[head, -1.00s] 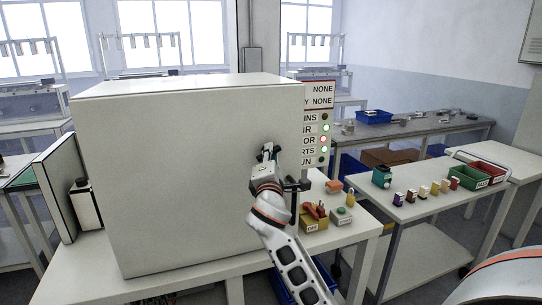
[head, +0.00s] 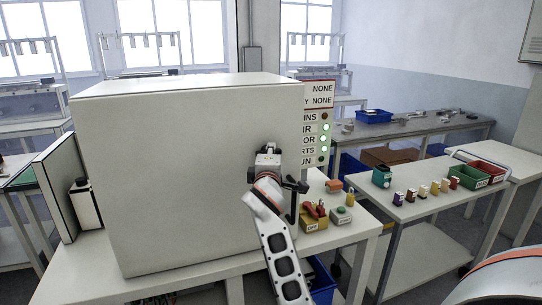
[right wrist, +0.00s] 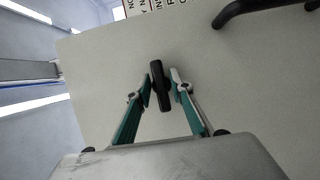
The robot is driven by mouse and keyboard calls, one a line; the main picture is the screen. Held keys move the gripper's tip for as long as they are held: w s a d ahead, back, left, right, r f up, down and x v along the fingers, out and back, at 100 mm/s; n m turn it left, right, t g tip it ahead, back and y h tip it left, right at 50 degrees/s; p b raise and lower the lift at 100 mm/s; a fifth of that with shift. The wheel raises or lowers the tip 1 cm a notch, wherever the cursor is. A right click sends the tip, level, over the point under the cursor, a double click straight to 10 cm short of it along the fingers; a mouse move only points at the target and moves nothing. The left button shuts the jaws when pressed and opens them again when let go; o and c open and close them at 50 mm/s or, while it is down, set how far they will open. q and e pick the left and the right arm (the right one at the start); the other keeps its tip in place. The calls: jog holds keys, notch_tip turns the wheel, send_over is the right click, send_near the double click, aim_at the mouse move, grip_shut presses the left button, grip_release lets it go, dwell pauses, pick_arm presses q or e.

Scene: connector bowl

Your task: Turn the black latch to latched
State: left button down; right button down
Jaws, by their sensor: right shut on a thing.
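The black latch (right wrist: 160,86) is on the front of the big pale cabinet (head: 170,180). In the right wrist view it stands nearly upright in the picture, with its top leaning slightly left. My right gripper (right wrist: 163,88) is shut on the latch, one finger on each side. In the head view my right gripper (head: 268,150) is at the cabinet's right front edge and hides the latch. My left gripper is not in view.
A black bar handle (right wrist: 265,8) is close to my gripper. A status panel (head: 318,125) stands behind the cabinet with several green lights. A yellow box with a red switch (head: 314,215) and a green-button box (head: 341,215) sit on the bench at right.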

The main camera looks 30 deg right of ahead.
jog(key=c, duration=2)
grip_release()
jog(key=shift+c, duration=0.2)
jog(key=v, duration=1.2)
